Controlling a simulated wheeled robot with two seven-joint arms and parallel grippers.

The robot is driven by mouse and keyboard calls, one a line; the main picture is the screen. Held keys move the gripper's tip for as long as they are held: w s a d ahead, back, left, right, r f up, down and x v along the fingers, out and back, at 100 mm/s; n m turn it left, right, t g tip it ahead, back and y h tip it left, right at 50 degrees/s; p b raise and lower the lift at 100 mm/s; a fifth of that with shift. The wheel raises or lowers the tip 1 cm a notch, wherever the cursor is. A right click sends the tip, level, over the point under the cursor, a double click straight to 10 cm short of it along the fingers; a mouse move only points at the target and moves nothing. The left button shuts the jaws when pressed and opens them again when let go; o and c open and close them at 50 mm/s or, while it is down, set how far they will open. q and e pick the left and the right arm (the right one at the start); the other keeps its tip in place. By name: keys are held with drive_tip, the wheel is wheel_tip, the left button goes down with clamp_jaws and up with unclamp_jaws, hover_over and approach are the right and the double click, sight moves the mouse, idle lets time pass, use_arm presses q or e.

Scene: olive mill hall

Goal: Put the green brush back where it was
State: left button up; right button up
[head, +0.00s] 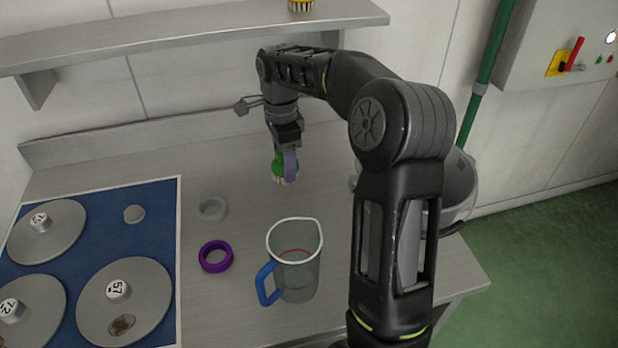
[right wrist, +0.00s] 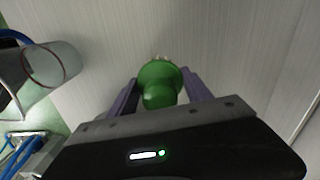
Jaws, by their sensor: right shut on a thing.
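The green brush (head: 278,166) is in my right gripper (head: 287,165), above or at the steel table near its back; I cannot tell whether its pale bristles touch the surface. In the right wrist view the brush (right wrist: 159,84) sits between the two purple-grey fingers of the right gripper (right wrist: 160,88), round green top toward the camera, bristles pointing away. The right gripper is shut on it. My left gripper is not in view.
A clear jug (head: 297,270) with a blue handle, a purple ring (head: 215,257) and a grey ring (head: 212,209) stand on the table (head: 150,155). A blue mat (head: 110,225) with metal discs lies left. A shelf (head: 190,28) overhangs the back, with a yellow brush (head: 300,5) on it.

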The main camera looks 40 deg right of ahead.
drive_tip(key=shift+w+d, duration=0.15)
drive_tip(key=shift+d, duration=0.3)
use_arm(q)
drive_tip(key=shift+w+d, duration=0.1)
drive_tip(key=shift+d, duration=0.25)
use_arm(e)
drive_tip(key=shift+a+r, duration=0.1)
wheel_tip(320, 180, down, 6)
drive_tip(key=shift+f+p, duration=0.2)
drive_tip(key=shift+p, duration=0.3)
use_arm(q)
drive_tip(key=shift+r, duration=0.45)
use_arm(e)
wheel_tip(320, 180, down, 3)
drive_tip(key=shift+f+p, duration=0.15)
drive_tip(key=shift+p, duration=0.25)
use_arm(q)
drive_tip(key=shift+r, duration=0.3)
use_arm(e)
drive_tip(key=shift+f, duration=0.2)
